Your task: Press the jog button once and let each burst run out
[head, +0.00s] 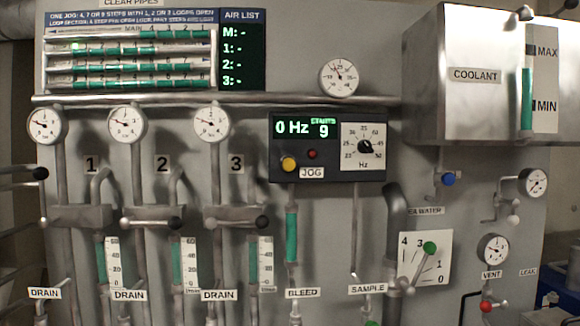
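The jog panel (340,177) is a dark box at the middle of the wall in the head view. The green display (303,128) reads 0 Hz and STARTS 9. A black knob (365,147) on a white Hz dial is at the panel's right. Neither of my grippers is in view, and nothing touches the button.
Clear pipes (145,68) with green fluid and an air list (241,50) showing dashes are upper left. A coolant tank (455,100) is upper right. A green-knobbed lever (430,248) is lower right. Space before the panel looks clear.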

